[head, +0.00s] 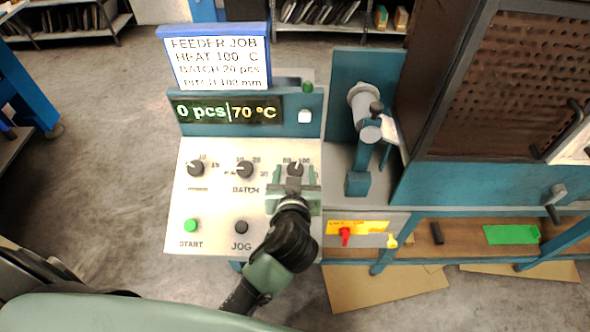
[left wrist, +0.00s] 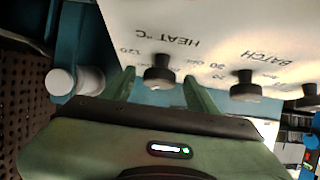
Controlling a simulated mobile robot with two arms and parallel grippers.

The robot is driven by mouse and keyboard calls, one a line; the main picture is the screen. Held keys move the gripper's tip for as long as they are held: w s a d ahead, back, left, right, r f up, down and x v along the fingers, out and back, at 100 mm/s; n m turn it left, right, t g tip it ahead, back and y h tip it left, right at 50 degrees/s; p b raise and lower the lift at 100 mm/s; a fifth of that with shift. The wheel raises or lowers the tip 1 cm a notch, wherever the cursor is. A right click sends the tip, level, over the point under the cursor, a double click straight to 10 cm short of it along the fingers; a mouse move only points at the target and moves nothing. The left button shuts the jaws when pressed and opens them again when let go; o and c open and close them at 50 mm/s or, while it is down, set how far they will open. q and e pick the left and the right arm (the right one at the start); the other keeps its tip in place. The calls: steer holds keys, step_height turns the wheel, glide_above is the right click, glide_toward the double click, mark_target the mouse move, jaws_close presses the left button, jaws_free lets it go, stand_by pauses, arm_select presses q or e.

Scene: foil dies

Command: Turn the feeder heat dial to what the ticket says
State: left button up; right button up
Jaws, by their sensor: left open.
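The heat dial (head: 295,168) is a black knob at the right of the feeder's white panel, with 80 and 100 printed above it. The ticket (head: 216,62) reads feeder job, heat 100 °C, batch 20 pcs, pitch 100 mm. The display (head: 228,110) reads 0 pcs and 70 °C. My left gripper (head: 294,176) is open at the heat dial and hides the panel below it. In the left wrist view the heat dial (left wrist: 159,72) stands between the two open green fingers (left wrist: 161,88); I cannot tell whether they touch it. My right gripper is not in view.
The batch dial (head: 245,169) and another dial (head: 196,168) sit left of the heat dial. Below are the green start button (head: 191,225) and dark jog button (head: 241,227). A teal machine frame (head: 357,184) with a cylindrical fitting stands close on the right.

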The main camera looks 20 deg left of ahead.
arm_select(q)
steer(key=shift+w, duration=0.15)
jaws_close()
steer(key=shift+a+r+m+p, duration=0.15)
steer(key=shift+m+p, duration=0.15)
steer(key=shift+p, duration=0.15)
steer(key=shift+m+h+p, duration=0.45)
steer(key=shift+m+h, duration=0.15)
steer(key=shift+h, duration=0.2)
jaws_free()
